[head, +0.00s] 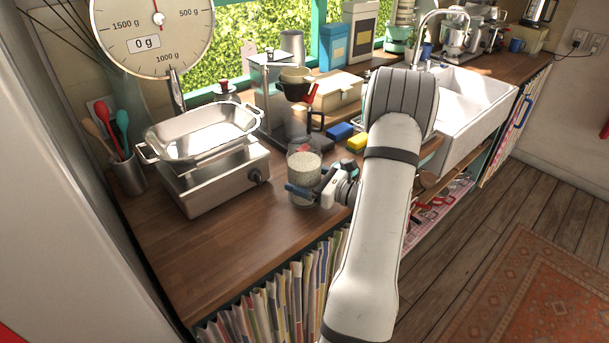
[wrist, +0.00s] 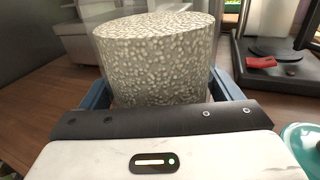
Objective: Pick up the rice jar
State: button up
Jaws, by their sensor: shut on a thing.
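The rice jar (head: 304,172) is a clear jar filled with pale grains, upright on or just above the wooden counter in the head view. It fills the upper middle of the wrist view (wrist: 158,58), between the blue fingers. My gripper (head: 305,190) comes in from the right and is shut on the jar's lower part. In the wrist view the fingers of my gripper (wrist: 160,88) show on both sides of the jar. Whether the jar's base touches the counter cannot be told.
A metal burner with a baking pan (head: 200,133) stands left of the jar. A coffee stand (head: 270,90) is behind it. Blue and yellow sponges (head: 348,136) and the white sink (head: 470,105) are to the right. The counter's front left (head: 200,240) is clear.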

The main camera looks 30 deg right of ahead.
jog(key=c, duration=0.4)
jog(key=shift+c, duration=0.9)
jog(key=shift+r, duration=0.2)
